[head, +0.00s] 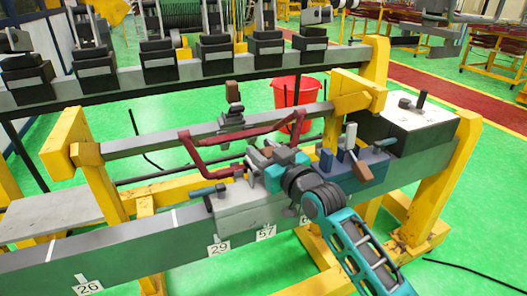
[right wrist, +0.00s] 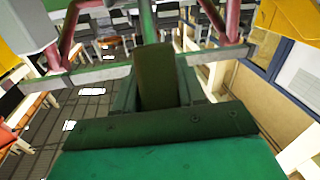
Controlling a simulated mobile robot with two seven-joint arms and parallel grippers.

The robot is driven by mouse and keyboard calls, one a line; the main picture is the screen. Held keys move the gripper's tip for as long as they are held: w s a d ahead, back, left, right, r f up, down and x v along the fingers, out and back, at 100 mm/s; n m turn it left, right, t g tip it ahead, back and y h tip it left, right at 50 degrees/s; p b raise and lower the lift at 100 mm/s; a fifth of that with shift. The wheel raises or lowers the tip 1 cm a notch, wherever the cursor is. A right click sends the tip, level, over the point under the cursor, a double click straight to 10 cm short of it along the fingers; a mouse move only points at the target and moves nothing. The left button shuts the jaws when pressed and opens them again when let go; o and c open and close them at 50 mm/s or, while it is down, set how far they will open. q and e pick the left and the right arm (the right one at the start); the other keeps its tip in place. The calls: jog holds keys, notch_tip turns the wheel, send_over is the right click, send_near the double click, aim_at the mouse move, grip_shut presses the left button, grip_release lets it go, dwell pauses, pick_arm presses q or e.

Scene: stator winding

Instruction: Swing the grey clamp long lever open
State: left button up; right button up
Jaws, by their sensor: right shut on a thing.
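The grey clamp (head: 243,206) sits on the long grey beam, with a teal-ended handle (head: 208,190) at its left. A dark red bent bar (head: 205,168) rises from the clamp area and runs right behind my right gripper (head: 262,160). My right gripper is at the clamp's upper right, shut on a lever whose grip is mostly hidden in the head view. In the right wrist view a dark upright lever (right wrist: 155,75) stands at the middle, just beyond the green gripper body. My left gripper is not in view.
A blue clamp block (head: 327,160) with a white-topped handle (head: 351,136) and a brown handle (head: 361,168) stands close to the right. A grey box (head: 410,125) is farther right. A rear beam and a red bucket (head: 297,92) lie behind.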

grip_shut()
jog(key=shift+f, duration=0.1)
